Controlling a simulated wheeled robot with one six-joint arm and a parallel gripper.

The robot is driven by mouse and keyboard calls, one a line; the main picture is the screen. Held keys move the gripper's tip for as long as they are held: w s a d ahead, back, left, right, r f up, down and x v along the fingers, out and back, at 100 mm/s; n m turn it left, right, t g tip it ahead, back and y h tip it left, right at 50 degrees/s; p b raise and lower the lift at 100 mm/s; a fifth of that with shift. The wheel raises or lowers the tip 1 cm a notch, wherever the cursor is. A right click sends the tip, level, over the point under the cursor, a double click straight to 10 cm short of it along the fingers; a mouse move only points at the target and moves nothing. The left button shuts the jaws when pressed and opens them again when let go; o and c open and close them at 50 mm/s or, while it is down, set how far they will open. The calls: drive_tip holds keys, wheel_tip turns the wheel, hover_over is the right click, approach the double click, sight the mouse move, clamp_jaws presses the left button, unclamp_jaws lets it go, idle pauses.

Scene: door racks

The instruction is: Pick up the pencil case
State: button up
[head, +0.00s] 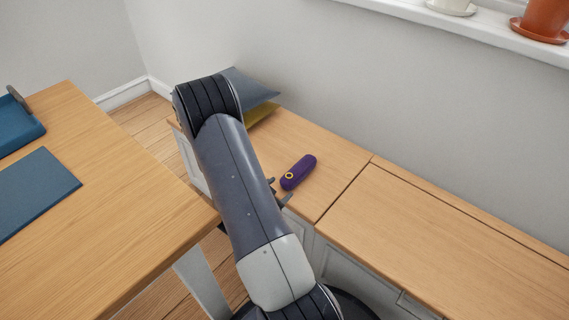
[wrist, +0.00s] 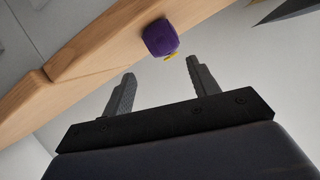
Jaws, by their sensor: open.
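The pencil case (head: 298,172) is a purple, rounded, oblong case with a yellow ring mark near one end. It lies on the light wood cabinet top (head: 325,155) along the wall. In the wrist view the purple case (wrist: 161,38) shows end-on, beyond the fingertips and between their lines. My gripper (wrist: 161,82) is open and empty, its two fingers spread, apart from the case. In the head view only small parts of my gripper (head: 279,192) show beside the case, at the cabinet's front edge; my arm hides the rest.
A wooden desk (head: 120,190) with a blue mat (head: 35,192) and a blue tray (head: 17,125) stands at left. The cabinet top on the right (head: 440,230) is clear. Pots stand on the windowsill (head: 470,33).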

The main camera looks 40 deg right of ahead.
sight(293, 177)
drive_tip(key=x, duration=0.3)
drive_tip(key=b+x, duration=0.1)
drive_tip(key=x, duration=0.3)
drive_tip(key=b+x, duration=0.1)
drive_tip(key=x, duration=0.3)
drive_tip(key=shift+w+a, duration=0.1)
drive_tip(key=shift+w, duration=0.2)
drive_tip(key=shift+r, duration=0.1)
drive_tip(key=shift+c, duration=0.4)
drive_tip(key=c, duration=0.7)
